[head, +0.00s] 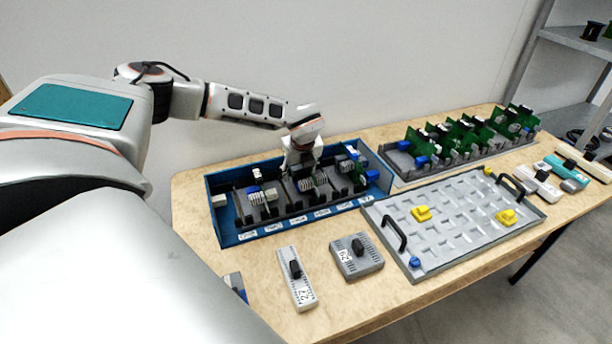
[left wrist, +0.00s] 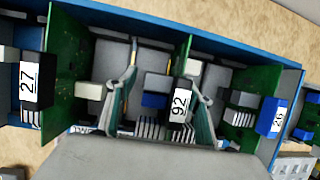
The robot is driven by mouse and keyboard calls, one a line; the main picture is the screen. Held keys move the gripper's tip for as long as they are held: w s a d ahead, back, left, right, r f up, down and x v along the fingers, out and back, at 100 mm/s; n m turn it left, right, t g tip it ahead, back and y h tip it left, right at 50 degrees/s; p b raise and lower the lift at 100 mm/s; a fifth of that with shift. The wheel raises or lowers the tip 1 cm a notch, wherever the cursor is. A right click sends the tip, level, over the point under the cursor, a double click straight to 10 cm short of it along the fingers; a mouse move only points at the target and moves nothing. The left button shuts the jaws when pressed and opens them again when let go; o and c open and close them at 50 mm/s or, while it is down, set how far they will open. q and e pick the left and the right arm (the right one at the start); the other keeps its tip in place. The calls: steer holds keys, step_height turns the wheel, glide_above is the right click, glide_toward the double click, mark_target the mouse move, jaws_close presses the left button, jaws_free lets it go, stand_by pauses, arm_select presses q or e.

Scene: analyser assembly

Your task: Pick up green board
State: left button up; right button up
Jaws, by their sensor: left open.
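My left gripper (head: 300,172) reaches down into the middle of the blue box (head: 228,238). In the left wrist view its two fingers (left wrist: 160,92) are apart, on either side of a part with a black-and-white label that looks like 92 (left wrist: 180,103). Whether they touch it cannot be told. A green board (left wrist: 66,58) stands upright left of the fingers, near a label 27 (left wrist: 28,82). Another green board (left wrist: 245,90) stands to the right. In the head view the gripper hides part of the box's inside. My right gripper does not show.
A grey rack (head: 408,174) with several green boards stands behind. A grey tray (head: 455,220) with black handles and yellow parts lies right of the box. Two grey modules (head: 297,278) (head: 356,262) lie in front. Bare table (head: 350,310) shows at the front edge.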

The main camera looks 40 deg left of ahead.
arm_select(q)
steer(key=shift+w+a+f, duration=0.1)
steer(key=shift+f, duration=0.25)
steer(key=shift+c, duration=0.2)
steer(key=c, duration=1.2)
steer(key=shift+c, duration=0.8)
steer(key=shift+w+a+r, duration=0.15)
steer(key=shift+w+r, duration=0.15)
steer(key=shift+r, duration=0.4)
jaws_close()
step_height(320, 180, up, 19)
steer(key=shift+s+f+b, duration=0.15)
steer(key=shift+s+b, duration=0.15)
steer(key=shift+d, duration=0.2)
